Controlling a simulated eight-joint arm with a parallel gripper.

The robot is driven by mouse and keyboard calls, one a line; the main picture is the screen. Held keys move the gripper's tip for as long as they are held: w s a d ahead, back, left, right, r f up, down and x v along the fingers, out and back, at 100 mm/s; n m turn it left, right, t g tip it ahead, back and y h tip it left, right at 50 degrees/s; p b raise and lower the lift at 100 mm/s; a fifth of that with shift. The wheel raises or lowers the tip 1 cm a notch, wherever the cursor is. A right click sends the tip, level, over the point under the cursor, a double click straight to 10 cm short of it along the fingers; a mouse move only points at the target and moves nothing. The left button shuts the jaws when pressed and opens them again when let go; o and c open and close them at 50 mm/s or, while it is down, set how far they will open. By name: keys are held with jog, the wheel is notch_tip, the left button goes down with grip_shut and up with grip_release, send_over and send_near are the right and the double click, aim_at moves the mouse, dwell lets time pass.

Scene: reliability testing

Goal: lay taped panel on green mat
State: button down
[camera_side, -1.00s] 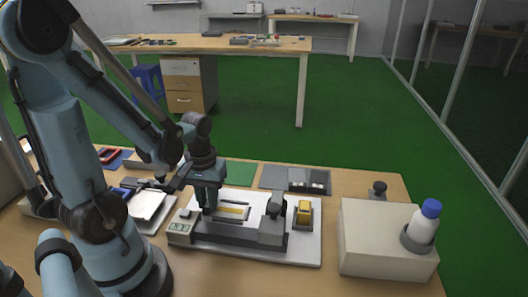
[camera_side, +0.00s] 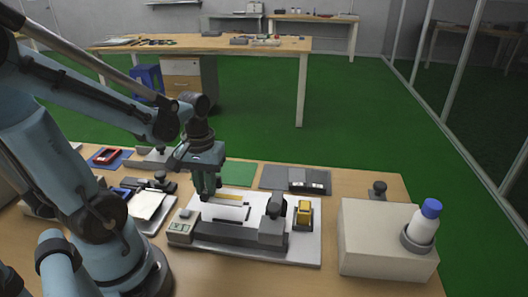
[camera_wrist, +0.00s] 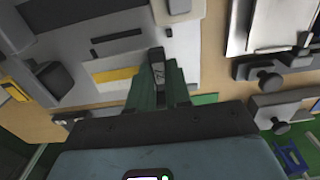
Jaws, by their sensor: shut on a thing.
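My gripper (camera_side: 207,192) is shut on the taped panel near its left end in the side view. The panel's yellow tape strip (camera_side: 224,197) shows to the right of the fingers, above the grey-and-white test fixture (camera_side: 212,231). In the wrist view my gripper (camera_wrist: 157,73) covers one end of the panel, and the yellow tape (camera_wrist: 115,75) extends to the left. The green mat (camera_side: 238,174) lies flat behind the fixture, partly hidden by my gripper. A small piece of it (camera_wrist: 206,99) shows in the wrist view.
A dark grey tray (camera_side: 285,178) lies right of the mat. A yellow block (camera_side: 304,210) stands at the fixture's right. A beige box (camera_side: 385,238) with a blue-capped bottle (camera_side: 424,222) is further right. A tray with white sheets (camera_side: 150,208) is on the left.

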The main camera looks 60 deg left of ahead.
jog(key=shift+r, duration=0.35)
jog(key=shift+r, duration=0.1)
